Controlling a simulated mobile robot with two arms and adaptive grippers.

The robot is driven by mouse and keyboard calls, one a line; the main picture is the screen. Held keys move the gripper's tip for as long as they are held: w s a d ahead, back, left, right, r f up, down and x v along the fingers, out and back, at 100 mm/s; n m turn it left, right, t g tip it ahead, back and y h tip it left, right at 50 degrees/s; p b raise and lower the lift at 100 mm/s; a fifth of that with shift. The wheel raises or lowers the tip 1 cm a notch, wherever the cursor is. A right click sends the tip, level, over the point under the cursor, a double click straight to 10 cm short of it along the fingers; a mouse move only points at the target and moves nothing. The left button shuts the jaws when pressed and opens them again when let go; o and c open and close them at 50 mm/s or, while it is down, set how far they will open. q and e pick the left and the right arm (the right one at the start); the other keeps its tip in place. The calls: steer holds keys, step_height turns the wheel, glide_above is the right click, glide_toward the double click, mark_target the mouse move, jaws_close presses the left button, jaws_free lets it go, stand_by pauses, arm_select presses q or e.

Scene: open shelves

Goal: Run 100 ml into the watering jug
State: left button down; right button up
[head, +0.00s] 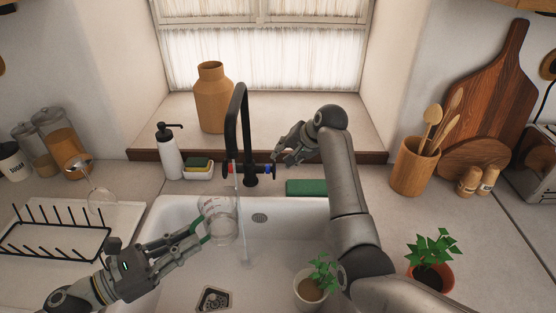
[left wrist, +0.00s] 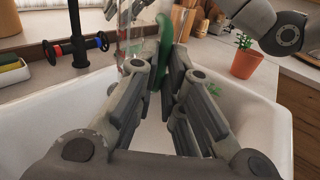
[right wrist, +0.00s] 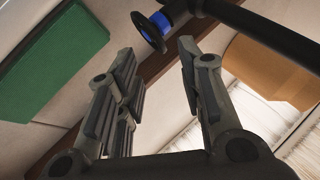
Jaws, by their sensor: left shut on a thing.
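The clear jug (head: 219,222) with faint red marks is held over the sink by its green handle (left wrist: 165,45). My left gripper (head: 196,238) is shut on that handle. The black tap (head: 241,110) has a red knob (head: 227,169) on the left and a blue knob (head: 268,169) on the right. A thin water stream (head: 243,235) falls from the spout to the sink floor, seemingly past the jug's right edge. The water level in the jug cannot be made out. My right gripper (head: 288,158) is open near the blue knob, which lies just beyond its fingertips in the right wrist view (right wrist: 158,27).
The white sink (head: 285,240) holds a potted plant (head: 311,285) near the front. A green block (head: 306,187) lies behind it. A soap bottle (head: 168,150) and sponge dish (head: 198,171) stand left of the tap. A drying rack (head: 50,238) stands at left, a terracotta plant pot (head: 430,275) at right.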

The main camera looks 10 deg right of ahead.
mark_target(270, 169)
steer(key=shift+x, duration=2.85)
jaws_close()
